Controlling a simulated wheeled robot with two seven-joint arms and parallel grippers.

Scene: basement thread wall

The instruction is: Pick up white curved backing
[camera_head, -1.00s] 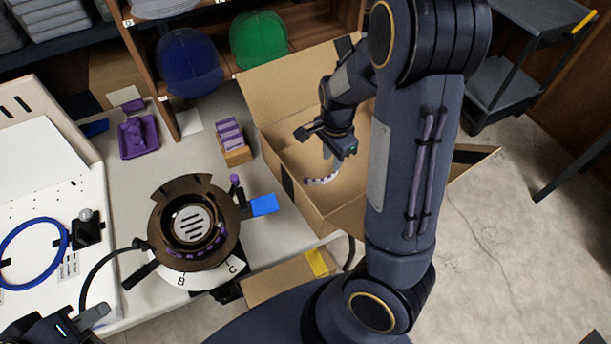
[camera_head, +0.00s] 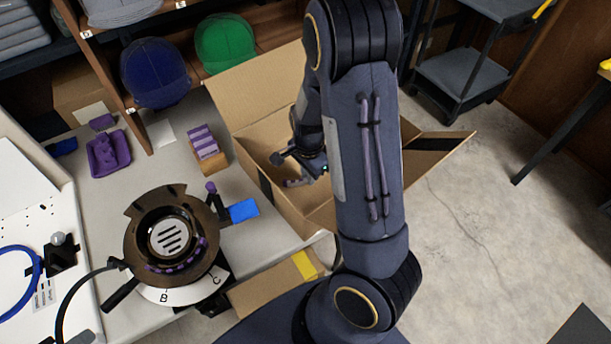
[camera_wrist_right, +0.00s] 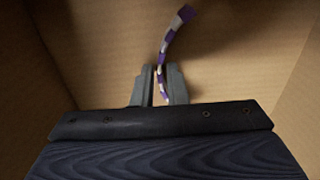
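The white curved backing (camera_wrist_right: 166,47) shows in the right wrist view as a thin curved strip with purple and white bands. It rises from between the two grey fingers of my right gripper (camera_wrist_right: 160,88), its far end bending to the upper right. The fingers are close together on either side of it and appear shut on it. In the head view my right gripper (camera_head: 297,180) is down inside the open cardboard box (camera_head: 250,109), and the backing cannot be made out clearly there. My left gripper is out of view.
The box walls stand close around my right gripper. Left of the box are a round press (camera_head: 168,240) with a blue tab (camera_head: 243,210), a striped purple block (camera_head: 204,142) and a purple tray (camera_head: 109,153). Blue (camera_head: 157,72) and green (camera_head: 226,43) caps sit on the shelf.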

